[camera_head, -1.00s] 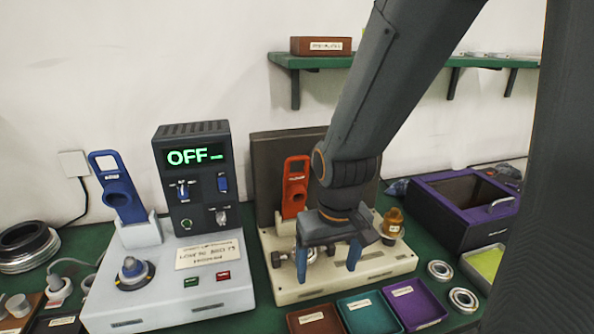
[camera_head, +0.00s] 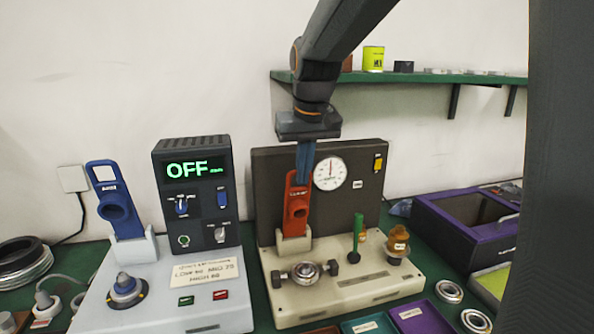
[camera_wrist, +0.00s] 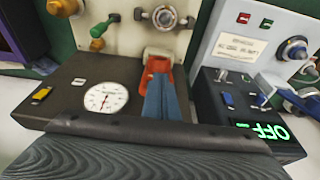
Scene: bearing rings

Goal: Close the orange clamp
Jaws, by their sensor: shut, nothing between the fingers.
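The orange clamp (camera_head: 296,208) stands upright in its pale mount on the cream test fixture, in front of a dark panel. In the wrist view the orange clamp (camera_wrist: 157,68) is partly hidden behind my fingers. My gripper (camera_head: 303,182) points down with its blue fingers together, at the top of the clamp. The fingers overlap the clamp's upper end in both views; I cannot tell whether they touch it. In the wrist view my gripper (camera_wrist: 160,85) is shut, with nothing seen between the fingers. A bearing ring (camera_head: 305,272) sits on the fixture below the clamp.
A dial gauge (camera_head: 330,173) is on the dark panel right of my fingers. A green handle (camera_head: 359,232) and a brown knob (camera_head: 397,243) stand on the fixture. A grey machine with an OFF display (camera_head: 195,169) and an upright blue clamp (camera_head: 118,208) are left. A purple box (camera_head: 462,227) is right.

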